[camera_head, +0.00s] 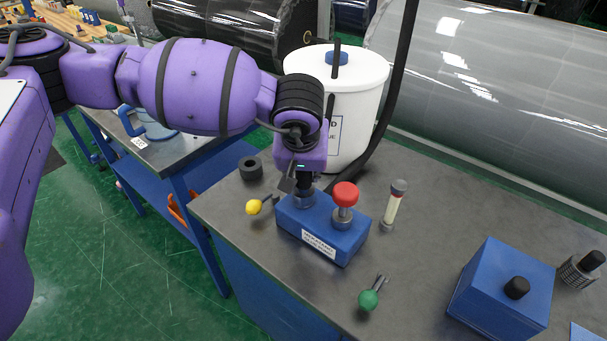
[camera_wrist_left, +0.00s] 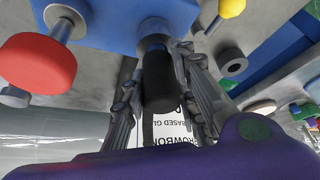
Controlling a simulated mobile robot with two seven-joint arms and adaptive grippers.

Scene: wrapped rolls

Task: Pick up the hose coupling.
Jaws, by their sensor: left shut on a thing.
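The hose coupling, which I take to be the black cylinder (camera_wrist_left: 158,82) with a grey metal collar, stands upright at the left end of a blue block (camera_head: 318,232) on the grey workbench. My left gripper (camera_head: 302,182) comes down on it from above. In the left wrist view the fingers lie on both sides of the black cylinder and are shut on it. The collar still meets the top of the blue block. In the head view the fingers hide most of the black part. My right gripper is in neither view.
A red mushroom knob (camera_head: 345,195) stands close beside the held piece. Around the block are a yellow-ended piece (camera_head: 254,207), a black ring (camera_head: 251,168), a clear tube (camera_head: 394,206) and a green-ended piece (camera_head: 369,299). A white drum (camera_head: 352,100) stands behind. A blue box (camera_head: 502,289) stands right.

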